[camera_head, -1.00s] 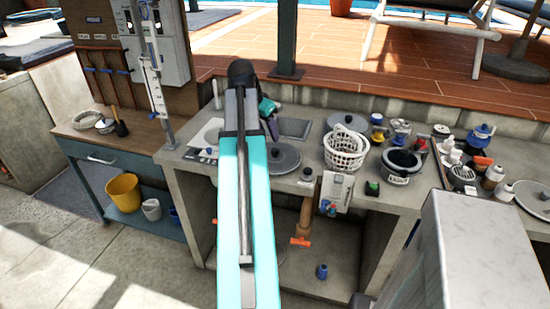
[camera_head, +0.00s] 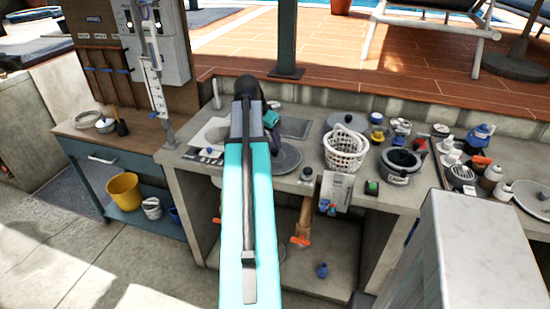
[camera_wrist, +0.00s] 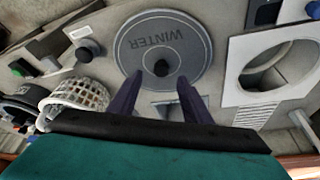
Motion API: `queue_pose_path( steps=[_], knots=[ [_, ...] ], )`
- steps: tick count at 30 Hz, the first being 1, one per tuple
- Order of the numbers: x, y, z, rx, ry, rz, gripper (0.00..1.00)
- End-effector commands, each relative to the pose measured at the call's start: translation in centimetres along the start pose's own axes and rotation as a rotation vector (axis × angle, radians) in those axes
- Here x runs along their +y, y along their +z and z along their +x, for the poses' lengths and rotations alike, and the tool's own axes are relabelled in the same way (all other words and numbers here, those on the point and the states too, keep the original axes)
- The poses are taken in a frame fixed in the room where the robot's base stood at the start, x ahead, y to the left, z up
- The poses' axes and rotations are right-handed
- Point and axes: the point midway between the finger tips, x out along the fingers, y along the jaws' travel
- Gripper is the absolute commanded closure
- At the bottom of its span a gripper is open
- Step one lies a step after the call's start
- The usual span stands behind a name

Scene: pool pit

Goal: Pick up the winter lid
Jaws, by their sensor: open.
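The winter lid (camera_wrist: 140,44) is a round grey disc marked WINTER with a dark knob (camera_wrist: 161,68) at its middle. It lies flat on the concrete counter in the wrist view. In the head view the lid (camera_head: 287,158) is partly hidden behind my arm. My gripper (camera_wrist: 155,82) is open and empty, its two dark fingers pointing at the lid's near half, one on each side of the knob's line. I cannot tell the height of the fingertips above the lid; they seem apart from the knob.
A white basket (camera_head: 344,150) stands right of the lid, with a dark round pot (camera_head: 400,163) beyond it. A pale square plate with a round hole (camera_wrist: 277,62) lies on the lid's other side. A tray of bottles (camera_head: 470,165) is at the far right.

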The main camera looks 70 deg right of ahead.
Motion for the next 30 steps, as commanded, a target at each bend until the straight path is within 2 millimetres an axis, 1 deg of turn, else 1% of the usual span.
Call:
queue_pose_path(
  steps=[5, 16, 21, 30],
  knots=[
    [0.0, -0.1, 1.1, -0.002, 0.002, 0.001, 0.56],
    [-0.1, -0.1, 4.4, -0.002, 0.002, 0.001, 0.56],
    [-0.1, -0.1, 5.0, 0.0, 0.0, 0.001, 0.56],
    [-0.1, -0.1, 5.0, 0.0, 0.0, 0.001, 0.56]
  ],
)
